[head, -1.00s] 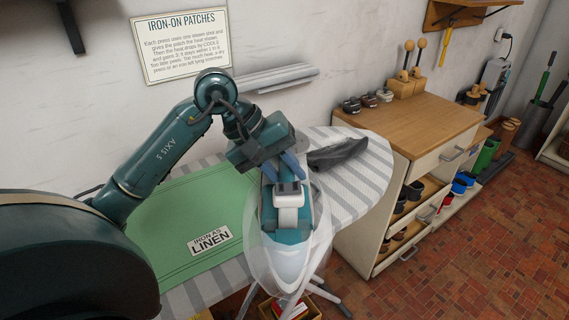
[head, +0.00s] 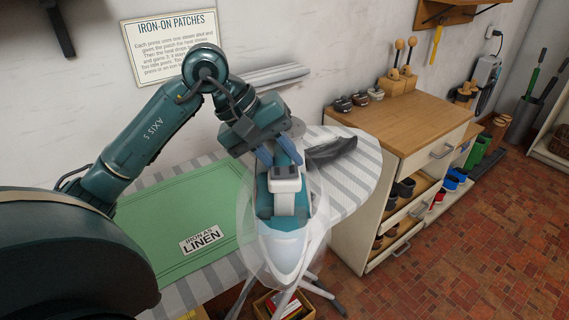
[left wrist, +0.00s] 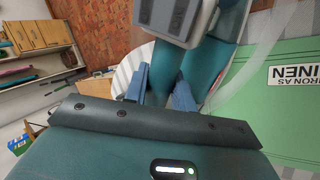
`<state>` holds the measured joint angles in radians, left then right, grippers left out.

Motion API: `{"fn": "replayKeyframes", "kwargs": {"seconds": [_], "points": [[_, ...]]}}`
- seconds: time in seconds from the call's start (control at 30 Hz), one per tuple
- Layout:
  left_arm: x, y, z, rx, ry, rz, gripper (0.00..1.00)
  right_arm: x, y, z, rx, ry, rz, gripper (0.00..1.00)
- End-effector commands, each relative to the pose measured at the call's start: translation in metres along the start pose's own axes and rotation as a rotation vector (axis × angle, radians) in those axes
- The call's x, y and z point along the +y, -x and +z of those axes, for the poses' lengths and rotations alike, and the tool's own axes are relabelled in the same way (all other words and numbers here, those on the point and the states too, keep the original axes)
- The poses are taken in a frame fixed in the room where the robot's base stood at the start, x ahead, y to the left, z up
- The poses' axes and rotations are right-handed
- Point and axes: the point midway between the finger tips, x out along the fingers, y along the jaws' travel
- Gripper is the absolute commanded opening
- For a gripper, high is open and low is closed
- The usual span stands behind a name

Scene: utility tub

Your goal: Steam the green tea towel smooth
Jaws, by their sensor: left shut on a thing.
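The green tea towel (head: 165,232) lies flat on the striped ironing board (head: 345,195), with a white label reading "IRON AS LINEN" (head: 201,240) on it. It also shows in the left wrist view (left wrist: 285,115). My left gripper (head: 279,158) is shut on a teal and white steam iron (head: 284,243). The iron is at the towel's right side, its pale nose toward the near edge of the board. A pale translucent haze surrounds it. I cannot tell whether its sole touches the board. The iron hides the towel's right edge. My right gripper is not in view.
A dark grey object (head: 330,150) lies on the board's far right part. A wooden-topped cabinet (head: 400,122) stands close to the right, and a wall sign (head: 172,48) hangs behind. A box (head: 285,305) sits beneath the board. Floor is open at the right.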

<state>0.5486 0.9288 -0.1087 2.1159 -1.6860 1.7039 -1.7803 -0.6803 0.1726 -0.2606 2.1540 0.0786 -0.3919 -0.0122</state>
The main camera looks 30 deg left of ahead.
Motion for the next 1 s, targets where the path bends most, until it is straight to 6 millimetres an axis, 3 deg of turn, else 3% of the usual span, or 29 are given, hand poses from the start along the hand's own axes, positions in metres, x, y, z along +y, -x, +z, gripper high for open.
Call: {"fn": "replayKeyframes", "kwargs": {"seconds": [0.2, 0.4, 0.77, 1.0], "points": [[0.013, 0.025, 0.003, 0.008, 0.0, 0.007, 0.0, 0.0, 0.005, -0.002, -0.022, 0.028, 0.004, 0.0], [0.017, 0.033, 0.004, 0.008, 0.003, 0.006, 0.0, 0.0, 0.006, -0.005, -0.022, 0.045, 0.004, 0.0], [0.017, 0.031, 0.005, 0.002, -0.005, 0.006, 0.0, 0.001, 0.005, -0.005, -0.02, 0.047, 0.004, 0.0], [0.021, 0.011, 0.019, -0.093, -0.148, -0.007, 0.0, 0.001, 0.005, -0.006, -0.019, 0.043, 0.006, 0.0]]}}
